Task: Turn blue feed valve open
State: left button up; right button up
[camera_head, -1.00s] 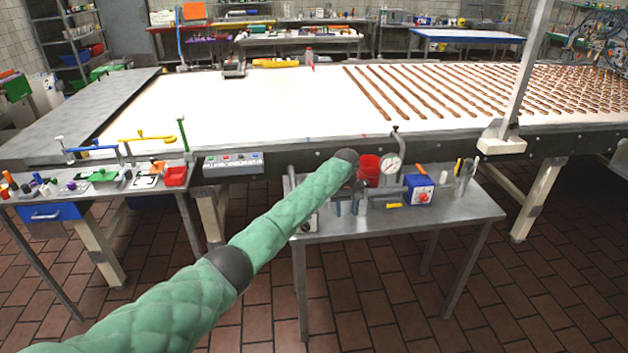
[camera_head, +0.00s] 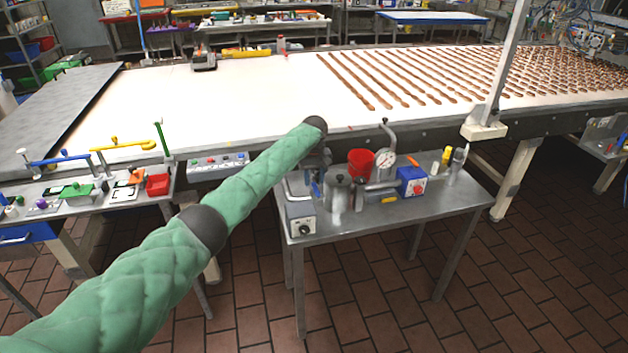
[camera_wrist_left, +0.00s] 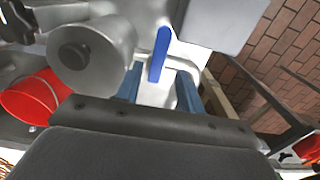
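A blue lever (camera_wrist_left: 159,53), the blue valve handle, stands out from silver metal equipment in the left wrist view. My left gripper (camera_wrist_left: 160,92) points at it with its two blue-grey fingers apart, one on each side of the lever's line. The lever lies in or just beyond the gap, and I see no finger closed on it. In the head view my left gripper (camera_head: 316,178) is over the left part of the small metal table (camera_head: 345,228). The wrist and forearm partly hide it, and the lever cannot be told from the fingers there. My right gripper is in neither current view.
Close by are a silver cylinder (camera_wrist_left: 95,55), a red bucket (camera_head: 360,162), a gauge (camera_head: 386,158), a blue box with a red knob (camera_head: 412,182) and a grey dial box (camera_head: 302,222). The long white conveyor (camera_head: 240,100) runs behind. Floor in front is clear.

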pick_arm(q)
jog(key=shift+f, duration=0.4)
jog(key=shift+s+d+f, duration=0.15)
jog(key=shift+d+f, duration=0.1)
jog(key=shift+f, duration=0.3)
pick_arm(e)
jog(key=shift+s+d+f, duration=0.15)
jog(key=shift+s+f, duration=0.15)
jog(key=shift+s, duration=0.45)
pick_arm(q)
jog(key=shift+a, duration=0.1)
grip_shut()
pick_arm(e)
jog(key=shift+w+d, duration=0.1)
jog(key=shift+d, duration=0.05)
